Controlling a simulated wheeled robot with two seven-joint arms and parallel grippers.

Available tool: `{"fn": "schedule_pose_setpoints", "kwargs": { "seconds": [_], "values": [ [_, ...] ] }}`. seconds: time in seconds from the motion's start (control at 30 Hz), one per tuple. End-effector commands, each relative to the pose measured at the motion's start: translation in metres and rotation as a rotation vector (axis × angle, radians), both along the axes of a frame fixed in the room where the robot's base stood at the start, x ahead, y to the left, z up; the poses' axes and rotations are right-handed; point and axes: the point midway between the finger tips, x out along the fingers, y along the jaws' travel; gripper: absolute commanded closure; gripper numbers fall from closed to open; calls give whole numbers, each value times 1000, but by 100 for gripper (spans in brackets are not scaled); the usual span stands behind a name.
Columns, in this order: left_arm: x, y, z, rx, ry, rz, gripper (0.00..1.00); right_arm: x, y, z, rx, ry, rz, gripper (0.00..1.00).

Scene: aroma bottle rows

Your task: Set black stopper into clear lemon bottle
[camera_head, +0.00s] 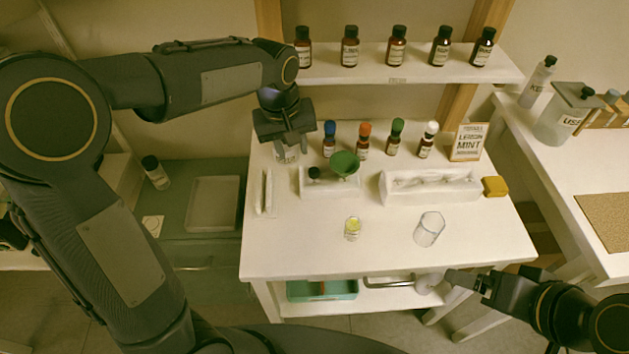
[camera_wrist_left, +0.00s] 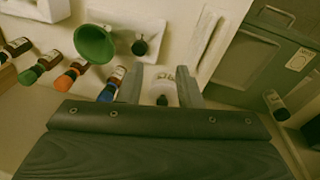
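My left gripper (camera_head: 287,146) points down at the back left of the white table. Its fingers (camera_wrist_left: 161,88) stand apart on both sides of a clear bottle (camera_wrist_left: 166,88), which also shows under the gripper in the head view (camera_head: 287,156). A small dark spot shows at the bottle's top; I cannot tell whether it is a stopper or the mouth. Whether the fingers touch the bottle is unclear. A small black stopper-like piece (camera_head: 314,172) sits in the white holder beside the green funnel; it also shows in the wrist view (camera_wrist_left: 140,47). My right gripper (camera_head: 452,277) is low, off the table's front right edge.
The green funnel (camera_head: 344,163) stands close by. Several capped brown bottles (camera_head: 363,141) stand right of the left gripper. A small glass with yellow liquid (camera_head: 352,229) and an empty clear beaker (camera_head: 429,229) stand in front. A shelf (camera_head: 400,70) overhangs the back. The table's front left is clear.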

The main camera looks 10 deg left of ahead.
Motion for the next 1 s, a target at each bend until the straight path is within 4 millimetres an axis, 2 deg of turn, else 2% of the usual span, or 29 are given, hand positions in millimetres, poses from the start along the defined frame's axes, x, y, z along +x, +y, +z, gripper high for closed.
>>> {"fn": "schedule_pose_setpoints", "kwargs": {
  "seconds": [0.03, 0.1, 0.3, 0.57, 0.83, 1.0],
  "values": [
    [14, -14, -18, 33, 13, 7, 68, 0, 0, -8, 0, 0, 0, 15],
    [28, -26, -31, 69, 21, 26, 68, 0, 0, -11, 0, 0, 0, 15],
    [45, -42, -50, 118, 26, 55, 68, 0, 0, -14, 0, 0, 0, 15],
    [48, -40, -76, 121, 27, 57, 68, 0, 0, -12, 0, 0, 0, 15],
    [54, -36, -114, 119, 28, 56, 68, 0, 0, -6, 0, 0, 0, 15],
    [56, -36, -124, 118, 25, 55, 68, 0, 0, -6, 0, 0, 0, 15]
  ]
}}
